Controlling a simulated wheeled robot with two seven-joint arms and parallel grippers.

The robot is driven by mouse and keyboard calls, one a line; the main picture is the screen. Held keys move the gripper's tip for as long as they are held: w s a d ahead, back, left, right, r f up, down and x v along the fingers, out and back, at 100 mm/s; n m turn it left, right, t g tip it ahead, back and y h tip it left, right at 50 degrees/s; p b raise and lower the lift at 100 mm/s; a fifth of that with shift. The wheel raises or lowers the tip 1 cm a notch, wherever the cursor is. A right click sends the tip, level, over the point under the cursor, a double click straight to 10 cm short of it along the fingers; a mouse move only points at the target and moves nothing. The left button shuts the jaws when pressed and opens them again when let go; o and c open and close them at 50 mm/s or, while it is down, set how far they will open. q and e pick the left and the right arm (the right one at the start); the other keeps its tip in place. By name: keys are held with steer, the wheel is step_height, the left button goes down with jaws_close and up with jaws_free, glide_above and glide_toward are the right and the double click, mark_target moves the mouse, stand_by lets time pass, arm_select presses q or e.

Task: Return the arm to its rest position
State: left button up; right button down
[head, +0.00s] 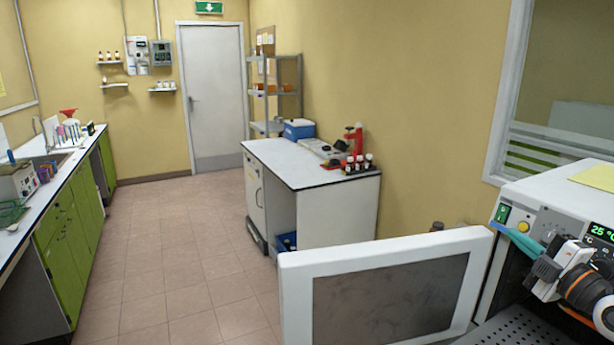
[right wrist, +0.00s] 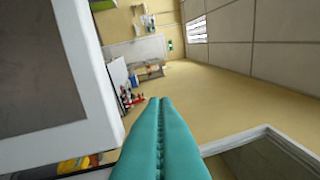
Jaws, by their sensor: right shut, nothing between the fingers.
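My right gripper (head: 518,242) is at the right of the head view, in front of a white instrument's control panel. Its teal fingers are shut together with nothing between them. In the right wrist view the two fingers (right wrist: 160,105) lie side by side, pointing into the room. My left gripper is not in view.
The white instrument (head: 540,205) has a lit display reading about 25 degrees. Its white-framed door (head: 465,240) with a dark window stands open beside my right gripper. A white-topped bench (head: 290,165) stands beyond. A green-fronted counter (head: 70,225) lines the left wall. The tiled floor between is clear.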

steer(key=s+a+f+m+g+h, duration=0.2)
steer(key=s+a+f+m+h, duration=0.15)
steer(key=s+f+m, duration=0.35)
steer(key=s+a+f+m+g+h, duration=0.25)
steer(key=f+m+h, duration=0.2)
steer(key=f, duration=0.35)
steer(key=s+a+f+m+g+h, duration=0.25)
steer(key=s+f+m, duration=0.25)
steer(key=f+m, duration=0.25)
steer(key=s+a+f+n+g+y, duration=0.1)
steer(key=s+a+f+g+y, duration=0.25)
steer(key=s+a+f, duration=0.45)
steer(key=s+a+f+n+g+y, duration=0.25)
steer(key=s+a+g, duration=0.25)
steer(key=s+a, duration=0.3)
step_height(320, 180, down, 26)
steer(key=s+d+f+g, duration=0.1)
steer(key=s, duration=0.1)
steer(key=s+d+f+g+b, duration=0.1)
steer(key=s+d+f, duration=0.2)
steer(key=s+f, duration=1.3)
steer(key=shift+s+d+f, duration=0.2)
steer(key=shift+s+f, duration=0.05)
steer(key=shift+f, duration=0.35)
